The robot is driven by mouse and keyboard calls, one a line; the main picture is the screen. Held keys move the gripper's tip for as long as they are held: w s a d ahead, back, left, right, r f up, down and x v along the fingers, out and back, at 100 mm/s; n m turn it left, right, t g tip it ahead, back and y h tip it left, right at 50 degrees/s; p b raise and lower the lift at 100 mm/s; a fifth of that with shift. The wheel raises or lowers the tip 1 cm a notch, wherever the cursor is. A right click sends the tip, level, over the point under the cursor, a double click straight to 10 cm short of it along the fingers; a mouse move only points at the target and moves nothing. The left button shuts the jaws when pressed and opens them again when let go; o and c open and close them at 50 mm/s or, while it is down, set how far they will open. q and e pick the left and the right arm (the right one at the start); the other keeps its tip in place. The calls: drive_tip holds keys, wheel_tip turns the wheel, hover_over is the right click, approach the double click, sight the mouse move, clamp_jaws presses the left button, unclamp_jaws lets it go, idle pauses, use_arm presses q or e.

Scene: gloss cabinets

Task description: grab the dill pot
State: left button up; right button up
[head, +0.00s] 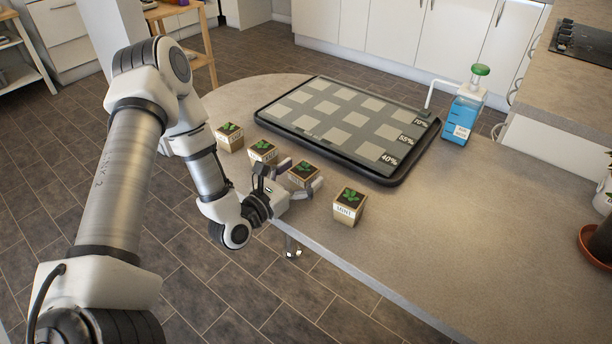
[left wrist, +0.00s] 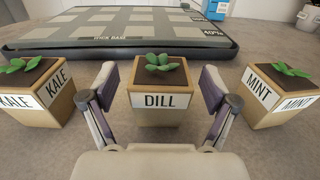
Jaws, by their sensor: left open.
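The dill pot (left wrist: 158,92) is a small tan square pot with dark soil, a green sprout and a white DILL label. In the left wrist view it stands upright between the two fingers of my left gripper (left wrist: 158,100). The fingers are open, with a gap showing on each side of the pot. In the head view my left gripper (head: 291,190) is at the table's near edge, around the dill pot (head: 303,174). My right gripper is not in view.
The kale pot (left wrist: 38,92) stands left of the dill pot and the mint pot (left wrist: 280,92) right. Another pot (head: 229,137) stands farther left. Behind is a black-rimmed tray (head: 394,180) with grey squares.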

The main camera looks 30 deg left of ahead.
sight(312, 166)
use_arm(q)
drive_tip(key=w, duration=0.3)
drive_tip(key=shift+w+d, duration=0.3)
drive_tip(key=shift+w, duration=0.05)
drive_tip(key=shift+s, duration=0.15)
drive_tip(key=shift+c, duration=0.4)
drive_tip(key=c, duration=1.1)
